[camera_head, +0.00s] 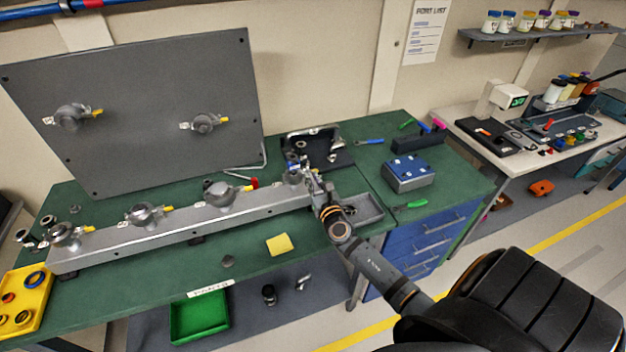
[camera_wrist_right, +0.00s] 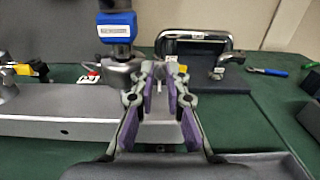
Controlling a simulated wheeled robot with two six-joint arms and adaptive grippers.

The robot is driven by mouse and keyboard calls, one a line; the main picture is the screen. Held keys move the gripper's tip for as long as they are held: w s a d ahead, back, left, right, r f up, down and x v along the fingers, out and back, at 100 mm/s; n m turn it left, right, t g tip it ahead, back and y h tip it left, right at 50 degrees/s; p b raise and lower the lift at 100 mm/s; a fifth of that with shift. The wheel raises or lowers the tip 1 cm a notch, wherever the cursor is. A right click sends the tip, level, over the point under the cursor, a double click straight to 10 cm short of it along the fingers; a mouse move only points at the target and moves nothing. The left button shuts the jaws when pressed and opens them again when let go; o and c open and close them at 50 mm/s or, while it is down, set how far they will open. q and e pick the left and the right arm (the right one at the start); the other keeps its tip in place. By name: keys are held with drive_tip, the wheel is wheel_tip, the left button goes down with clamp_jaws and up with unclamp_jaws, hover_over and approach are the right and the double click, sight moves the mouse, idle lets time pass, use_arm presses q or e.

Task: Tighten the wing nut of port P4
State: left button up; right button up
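A grey rail (camera_head: 190,228) lies along the green bench and carries several clamped metal fittings. The fitting at its right end (camera_head: 294,176) is partly behind my right gripper (camera_head: 309,178). In the right wrist view, that fitting shows as a silver clamp (camera_wrist_right: 119,73) under a blue-banded cylinder (camera_wrist_right: 116,28). My right gripper (camera_wrist_right: 160,68) has its purple-padded fingers a little apart, beside the clamp's right side. No port number is readable. My left gripper is not in view.
A grey panel (camera_head: 150,150) with two fittings stands behind the rail. A blue box (camera_head: 408,175), yellow pad (camera_head: 279,244) and yellow tray (camera_head: 38,283) are also on the bench.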

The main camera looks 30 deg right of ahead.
clamp_jaws()
idle(0.3)
drive_tip(key=m+b, duration=0.5)
drive_tip(key=m, duration=0.3)
drive_tip(key=f+m+b, duration=0.1)
drive_tip(key=m+b, duration=0.4)
drive_tip(key=m, duration=0.3)
drive_tip(key=d+f+m+b, duration=0.1)
drive_tip(key=m+b, duration=0.4)
drive_tip(key=m, duration=0.3)
drive_tip(key=shift+s+f+m, duration=0.1)
drive_tip(key=shift+s+m, duration=0.05)
drive_tip(key=shift+m, duration=0.15)
idle(0.5)
